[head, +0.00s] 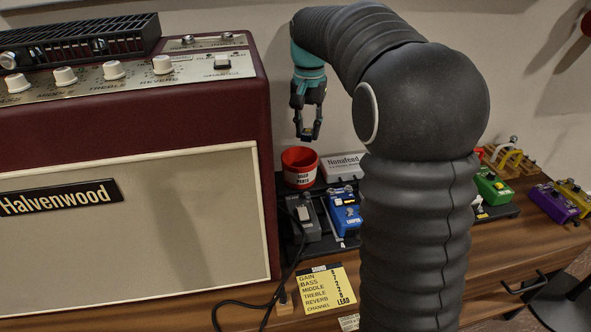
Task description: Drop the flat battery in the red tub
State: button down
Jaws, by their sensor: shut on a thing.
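My gripper (308,133) hangs above the red tub, pointing down, with its jaws closed on a small dark object with a blue patch, which I take as the flat battery (307,137). The battery is tiny here and partly hidden by the fingers. The red tub (299,178) is a small open cup with a white "USED PARTS" label. It stands at the back, between the amplifier and a white box. The battery is a little above the tub's rim and looks apart from it; I cannot tell the depth exactly.
The maroon amplifier (262,130) stands close on the left. The white box (341,167) is right of the tub. In front are a grey pedal (301,222) and a blue pedal (345,213). A yellow note (327,290) lies on the wooden bench. More pedals, one green (493,188), stand right.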

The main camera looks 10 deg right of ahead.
jog(key=shift+a+f+b, duration=0.15)
jog(key=shift+f+b, duration=1.7)
jog(key=shift+f, duration=0.9)
jog(key=c, duration=0.8)
grip_release()
jog(key=shift+c, duration=0.2)
notch_tip(320, 180, up, 12)
jog(key=shift+r, duration=0.1)
